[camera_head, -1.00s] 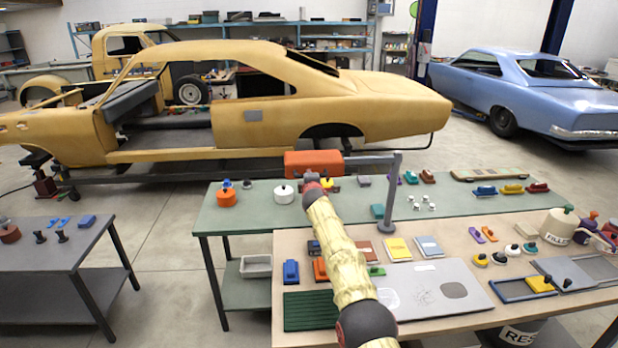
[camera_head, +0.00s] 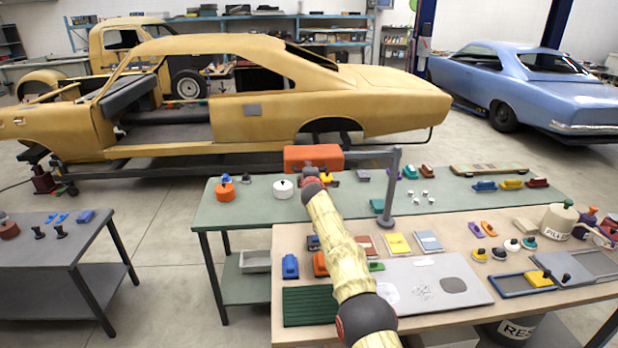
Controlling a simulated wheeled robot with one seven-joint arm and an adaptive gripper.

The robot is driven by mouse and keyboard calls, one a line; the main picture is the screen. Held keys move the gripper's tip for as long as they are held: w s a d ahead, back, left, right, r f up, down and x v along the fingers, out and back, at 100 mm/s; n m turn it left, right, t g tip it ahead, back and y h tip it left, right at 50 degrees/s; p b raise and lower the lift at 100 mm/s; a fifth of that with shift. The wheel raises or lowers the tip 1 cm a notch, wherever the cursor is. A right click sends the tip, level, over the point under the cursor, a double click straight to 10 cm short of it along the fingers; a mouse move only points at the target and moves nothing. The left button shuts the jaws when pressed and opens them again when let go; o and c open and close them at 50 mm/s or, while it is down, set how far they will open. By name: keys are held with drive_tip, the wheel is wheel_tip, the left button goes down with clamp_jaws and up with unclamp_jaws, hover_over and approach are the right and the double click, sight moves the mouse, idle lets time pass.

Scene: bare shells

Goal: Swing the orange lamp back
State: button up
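The orange lamp (camera_head: 314,158) is a box-shaped head at the left end of a grey horizontal arm (camera_head: 366,154). That arm runs right to an upright grey post (camera_head: 391,188) on a round base, between the green bench and the tan bench. The lamp head hangs over the green bench. My arm reaches up from the bottom of the picture, and its end, with my gripper (camera_head: 312,174), is just in front of and below the lamp head. The fingers are hidden behind my wrist, so I cannot tell whether they touch the lamp.
The green bench (camera_head: 250,212) holds an orange pot (camera_head: 225,192), a white pot (camera_head: 283,189) and several small coloured tools. The tan bench (camera_head: 470,245) in front carries books, a grey panel (camera_head: 440,286) and trays. A dark table (camera_head: 60,270) stands left; bare floor lies between.

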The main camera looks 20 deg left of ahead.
drive_tip(key=shift+s+d+r, duration=0.25)
drive_tip(key=shift+s+r, duration=0.05)
drive_tip(key=shift+s, duration=0.15)
drive_tip(key=v, duration=1)
drive_tip(key=shift+s, duration=0.35)
drive_tip(key=shift+d+f, duration=0.1)
drive_tip(key=shift+f, duration=0.05)
idle(0.5)
